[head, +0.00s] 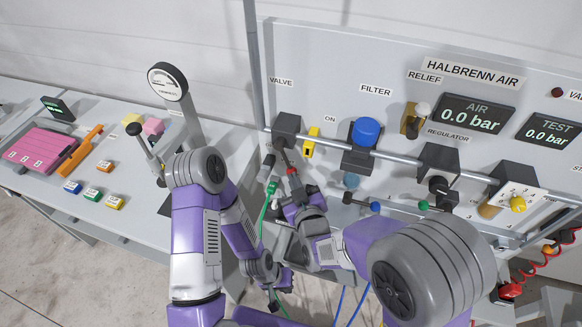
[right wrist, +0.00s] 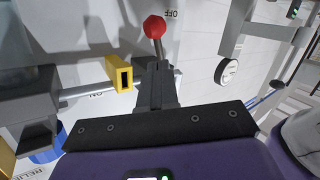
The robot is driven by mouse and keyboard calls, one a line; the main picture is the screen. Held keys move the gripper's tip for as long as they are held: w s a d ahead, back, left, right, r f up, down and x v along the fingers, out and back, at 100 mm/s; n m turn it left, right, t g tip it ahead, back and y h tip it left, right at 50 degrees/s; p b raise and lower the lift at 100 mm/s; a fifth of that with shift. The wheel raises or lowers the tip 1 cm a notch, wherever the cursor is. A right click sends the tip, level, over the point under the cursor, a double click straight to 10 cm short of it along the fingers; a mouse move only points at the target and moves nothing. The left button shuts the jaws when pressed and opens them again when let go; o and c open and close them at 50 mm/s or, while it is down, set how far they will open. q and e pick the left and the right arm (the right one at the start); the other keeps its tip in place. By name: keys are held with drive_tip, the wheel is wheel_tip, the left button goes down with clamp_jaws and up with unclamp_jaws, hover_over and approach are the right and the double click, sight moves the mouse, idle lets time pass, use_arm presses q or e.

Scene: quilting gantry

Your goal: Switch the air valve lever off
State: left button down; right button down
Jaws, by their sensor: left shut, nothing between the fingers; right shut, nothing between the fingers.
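The air valve (head: 287,126) is a dark block at the left end of the panel's pipe. Its lever, a thin rod with a red knob (head: 292,171), points down, across the pipe. In the right wrist view the red knob (right wrist: 154,27) stands beside the OFF label and away from the ON label. My right gripper (right wrist: 156,88) is shut and empty close to the valve, below the knob in that view; I cannot tell whether it touches the lever. My left gripper (head: 284,279) is lower down near the bench front, shut and empty.
A yellow part (head: 309,143) sits right of the valve. A blue-topped filter (head: 366,132) and a regulator (head: 438,159) follow along the pipe. A green hose (head: 265,212) hangs near my right gripper. A gauge (head: 167,82) stands left. The AIR display (head: 475,114) reads 0.0 bar.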

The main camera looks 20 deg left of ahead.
sight(288, 165)
drive_tip(key=shift+p+x, duration=0.4)
drive_tip(key=shift+x, duration=1.65)
drive_tip(key=shift+d, duration=0.1)
drive_tip(key=a+m+b, duration=0.1)
drive_tip(key=b, duration=0.5)
drive_tip(key=a+f+m+t+y+b, duration=0.1)
drive_tip(key=m+b, duration=0.1)
drive_tip(key=b, duration=0.4)
drive_tip(key=shift+a+t+b, duration=0.15)
drive_tip(key=shift+t+b, duration=0.15)
drive_tip(key=shift+b, duration=0.05)
